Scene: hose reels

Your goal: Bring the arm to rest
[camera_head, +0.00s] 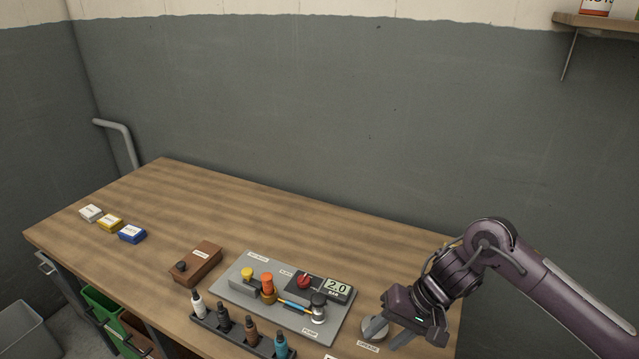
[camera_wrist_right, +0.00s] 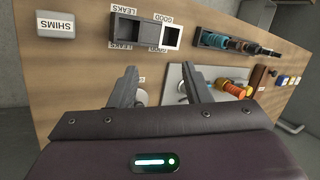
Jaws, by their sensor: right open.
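My right arm comes in from the right in the head view. My right gripper (camera_head: 398,335) is low over the near right part of the wooden workbench (camera_head: 190,195), beside the round grey dish (camera_head: 375,328) labelled grease. In the wrist view the two fingers of this gripper (camera_wrist_right: 161,75) stand apart, with nothing held between them. The grey test panel (camera_head: 235,277), with yellow, orange and red knobs and a display reading 2.0, lies to the left of the gripper. My left gripper is in neither view.
A rack (camera_head: 235,340) of several bottles stands at the near edge. A brown box (camera_head: 196,263) and three small boxes, including a blue one (camera_head: 132,234), lie further left. In the wrist view are a shims box (camera_wrist_right: 56,25) and leaks/good bins (camera_wrist_right: 147,30). The back of the bench is clear.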

